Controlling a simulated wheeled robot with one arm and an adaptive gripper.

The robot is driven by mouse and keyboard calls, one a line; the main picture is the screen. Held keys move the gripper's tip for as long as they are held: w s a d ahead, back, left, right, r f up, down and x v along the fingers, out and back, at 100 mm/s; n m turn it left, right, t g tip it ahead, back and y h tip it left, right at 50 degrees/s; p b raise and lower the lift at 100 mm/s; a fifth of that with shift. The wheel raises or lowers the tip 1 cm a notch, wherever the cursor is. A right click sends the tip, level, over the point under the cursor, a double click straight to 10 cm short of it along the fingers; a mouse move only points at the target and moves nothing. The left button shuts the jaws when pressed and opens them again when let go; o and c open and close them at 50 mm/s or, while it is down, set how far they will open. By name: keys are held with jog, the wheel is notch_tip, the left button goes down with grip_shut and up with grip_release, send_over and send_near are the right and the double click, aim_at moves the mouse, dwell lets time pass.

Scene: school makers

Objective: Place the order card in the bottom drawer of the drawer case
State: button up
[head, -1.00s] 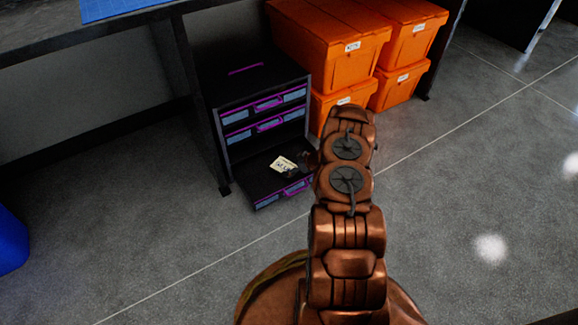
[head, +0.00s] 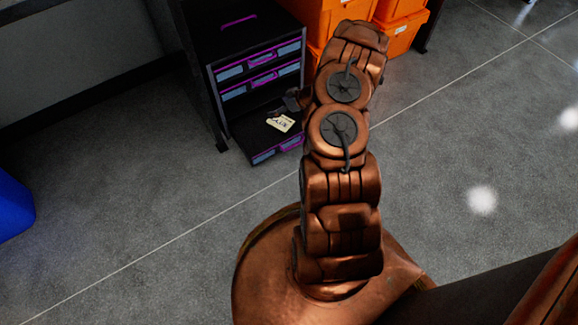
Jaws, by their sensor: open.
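The drawer case (head: 218,84) is dark with purple handles and stands on the floor under the bench. Its bottom drawer (head: 246,130) is pulled out, while the two drawers above it are shut. The order card (head: 281,123), pale with dark print, lies in the open bottom drawer. My gripper (head: 293,100) is open just above and behind the card, apart from it as far as I can see. My arm hides part of the gripper and the right side of the drawer area.
Orange bins (head: 401,33) are stacked right of the case, partly behind my arm. A bench leg (head: 196,75) stands close on the left of the case. A blue bin (head: 12,207) is at the left edge. The grey floor in front is clear.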

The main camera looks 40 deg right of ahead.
jog(key=w+a+r+g+y, duration=0.1)
jog(key=w+a+r+y, duration=0.15)
jog(key=a+r, duration=0.8)
jog(key=s+a+r+n+g+y, duration=0.1)
jog(key=s+a+r+g, duration=0.2)
jog(key=s+a+r, duration=0.5)
jog(key=s+a+r+n+g+y, duration=0.1)
jog(key=s+a+r+g, duration=0.1)
jog(key=a+r, duration=0.7)
jog(key=s+a+r+m+g+h, duration=0.1)
jog(key=s+a+r+g+h, duration=0.2)
jog(key=s, duration=0.6)
jog(key=s+a+r+m+g+h, duration=0.15)
jog(key=s+a, duration=0.25)
jog(key=s, duration=0.5)
jog(key=s+d+r+m+h, duration=0.1)
jog(key=s+d+h, duration=0.1)
jog(key=s, duration=0.6)
jog(key=s+d+r+m+g+h, duration=0.1)
jog(key=s+d+m+h, duration=0.1)
jog(key=s+d, duration=0.3)
jog(key=s, duration=0.3)
jog(key=shift+r+h, duration=0.35)
jog(key=shift+h, duration=0.05)
jog(key=shift+g, duration=0.25)
